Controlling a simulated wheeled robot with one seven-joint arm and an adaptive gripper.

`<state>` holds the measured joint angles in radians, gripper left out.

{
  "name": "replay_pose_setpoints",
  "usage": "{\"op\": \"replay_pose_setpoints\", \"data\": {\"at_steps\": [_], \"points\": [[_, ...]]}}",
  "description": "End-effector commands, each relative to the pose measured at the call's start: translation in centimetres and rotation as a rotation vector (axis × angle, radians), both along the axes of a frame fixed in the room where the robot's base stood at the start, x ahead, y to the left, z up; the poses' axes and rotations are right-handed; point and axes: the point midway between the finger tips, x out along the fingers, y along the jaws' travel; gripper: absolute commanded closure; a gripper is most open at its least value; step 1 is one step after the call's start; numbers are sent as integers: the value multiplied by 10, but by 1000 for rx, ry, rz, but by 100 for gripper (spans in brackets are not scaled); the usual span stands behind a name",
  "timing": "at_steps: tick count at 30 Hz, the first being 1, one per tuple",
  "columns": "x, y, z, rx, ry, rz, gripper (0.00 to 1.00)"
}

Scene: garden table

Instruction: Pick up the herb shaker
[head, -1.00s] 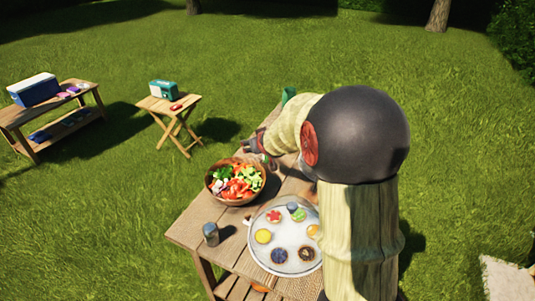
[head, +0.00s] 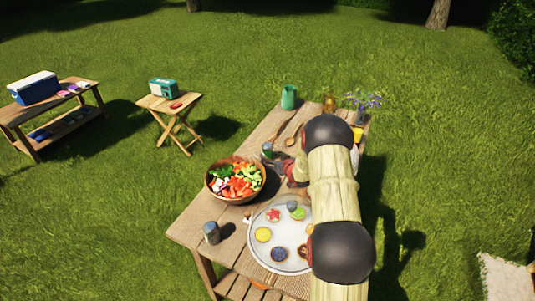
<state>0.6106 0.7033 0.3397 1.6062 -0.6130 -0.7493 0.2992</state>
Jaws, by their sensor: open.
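A small dark shaker-like container (head: 267,150) with a greenish lower part stands on the wooden table, behind the salad bowl. I cannot tell for sure which is the herb shaker. My gripper (head: 279,167) is low over the table, just right of and nearer than the small container, apparently apart from it. It is open. My arm hides part of the table's right side, and the fingers are small and hard to make out.
A wooden bowl of chopped vegetables (head: 212,185) is close left of my gripper. A round tray of small items (head: 264,259) lies in front. Wooden spoons (head: 291,141), a green mug (head: 289,97), an amber jar (head: 329,103) and flowers (head: 364,100) are behind.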

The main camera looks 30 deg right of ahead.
Motion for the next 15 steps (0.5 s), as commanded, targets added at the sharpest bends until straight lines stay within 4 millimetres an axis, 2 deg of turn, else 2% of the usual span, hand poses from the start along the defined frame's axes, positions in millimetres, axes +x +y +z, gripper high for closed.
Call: {"op": "replay_pose_setpoints", "data": {"at_steps": [10,15], "points": [[39,-5,-22,-1,0,1,40],[54,-8,-26,0,1,0,40]]}}
